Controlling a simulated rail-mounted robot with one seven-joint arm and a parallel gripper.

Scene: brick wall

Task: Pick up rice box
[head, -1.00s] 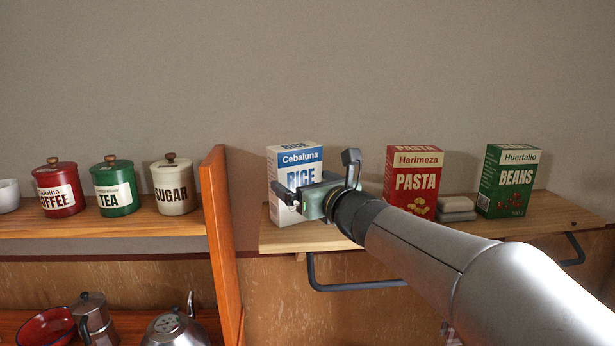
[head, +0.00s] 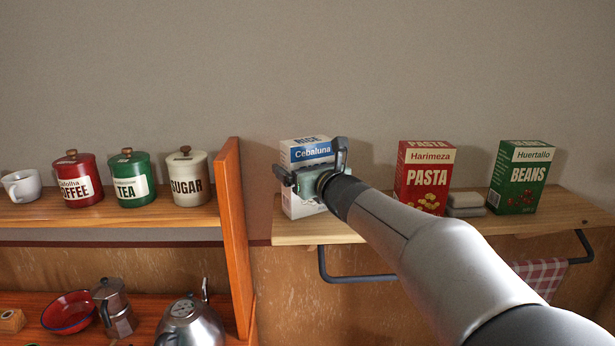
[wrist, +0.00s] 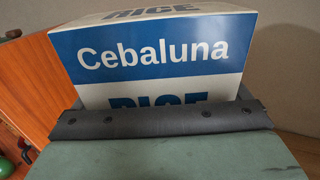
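The rice box (head: 309,153) is blue and white and stands upright at the left end of the wooden wall shelf. My gripper (head: 312,164) is in front of its upper part, with its two dark fingers spread apart near the box's left and right sides. I cannot tell whether the fingers touch the box. In the wrist view the rice box (wrist: 155,50) is very close, with its "Cebaluna" band and top face in sight. The gripper body hides the box's lower part there.
An orange upright panel (head: 234,235) rises just left of the shelf. Canisters, including the sugar canister (head: 187,180), stand beyond it.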

